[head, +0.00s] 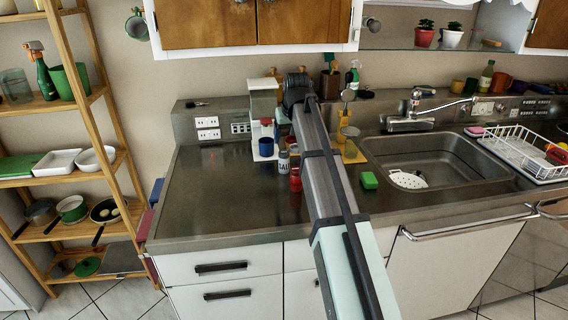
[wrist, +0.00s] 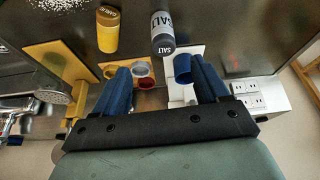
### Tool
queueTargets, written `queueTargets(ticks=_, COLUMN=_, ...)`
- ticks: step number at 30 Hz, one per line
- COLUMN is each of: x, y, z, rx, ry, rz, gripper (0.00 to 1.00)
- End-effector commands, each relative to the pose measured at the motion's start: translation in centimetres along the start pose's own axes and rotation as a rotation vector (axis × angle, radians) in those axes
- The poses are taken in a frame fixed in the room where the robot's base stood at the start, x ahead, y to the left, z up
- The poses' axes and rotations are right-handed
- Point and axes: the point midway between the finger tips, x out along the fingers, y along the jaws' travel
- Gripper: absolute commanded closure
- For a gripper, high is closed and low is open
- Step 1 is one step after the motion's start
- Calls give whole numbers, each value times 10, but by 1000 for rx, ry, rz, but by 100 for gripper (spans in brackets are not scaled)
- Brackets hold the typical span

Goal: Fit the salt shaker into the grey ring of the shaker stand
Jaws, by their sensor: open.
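The salt shaker (wrist: 162,32), dark with a white SALT label, is on the counter near the top of the wrist view. It also shows left of my arm in the head view (head: 283,163). A round grey piece (wrist: 138,70), which looks like the grey ring of the shaker stand, shows between my fingers, beside a red round piece (wrist: 145,83). The rest of the stand is hard to make out. My gripper (wrist: 163,88) is open and empty, its blue fingers apart, with the salt shaker beyond the tips. In the head view my arm hides the fingers.
A yellow garlic shaker (wrist: 108,31) stands beside the salt shaker. A blue cup (head: 266,147) on a white base is close by. A red item (head: 295,180) is in front of the salt shaker. A sink (head: 440,155) lies right; the left counter is clear.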

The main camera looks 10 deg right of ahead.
Motion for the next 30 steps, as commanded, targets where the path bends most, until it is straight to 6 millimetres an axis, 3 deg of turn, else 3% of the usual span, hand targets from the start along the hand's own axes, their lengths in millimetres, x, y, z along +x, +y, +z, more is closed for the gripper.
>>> queueTargets(ticks=15, x=74, y=-1, z=0, rx=0, ry=-1, rz=0, gripper=26)
queueTargets(ticks=25, x=88, y=-1, z=0, rx=1, ry=1, rz=0, gripper=26)
queueTargets(ticks=30, x=106, y=-5, z=3, rx=1, ry=-1, rz=0, gripper=26)
